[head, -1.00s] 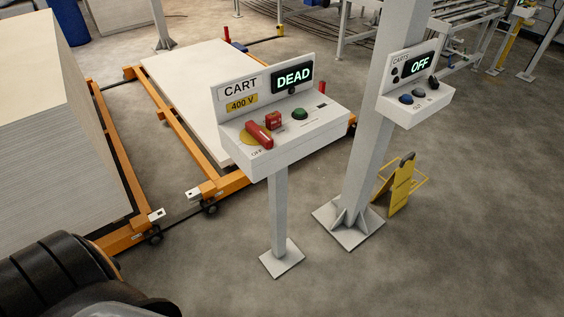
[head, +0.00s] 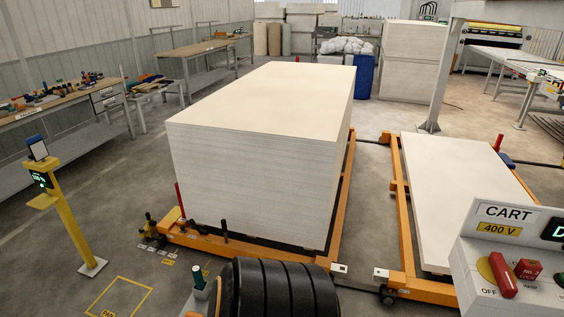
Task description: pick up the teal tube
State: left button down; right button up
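I cannot make out a teal tube with certainty in the head view. Several small coloured items (head: 50,95) lie on the workbench (head: 20,122) at the left, too small to tell apart. A small upright piece with a dark greenish top (head: 199,276) shows at the bottom, left of a black ribbed part that looks like my own arm. I cannot tell what that piece is. Neither of my grippers is in view.
A tall stack of pale boards (head: 250,185) fills the middle on an orange cart (head: 345,205). A lower pale board (head: 465,195) lies on a second cart. A yellow post (head: 68,215) stands left, the CART panel (head: 512,262) lower right.

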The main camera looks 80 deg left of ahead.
aim_at(197, 276)
jog(key=u, duration=3.45)
jog(key=i+l+z, duration=0.1)
jog(key=z, duration=0.4)
jog(key=i+l+z, duration=0.2)
jog(key=z, duration=0.3)
jog(key=i+l+z, duration=0.15)
jog(key=z, duration=0.35)
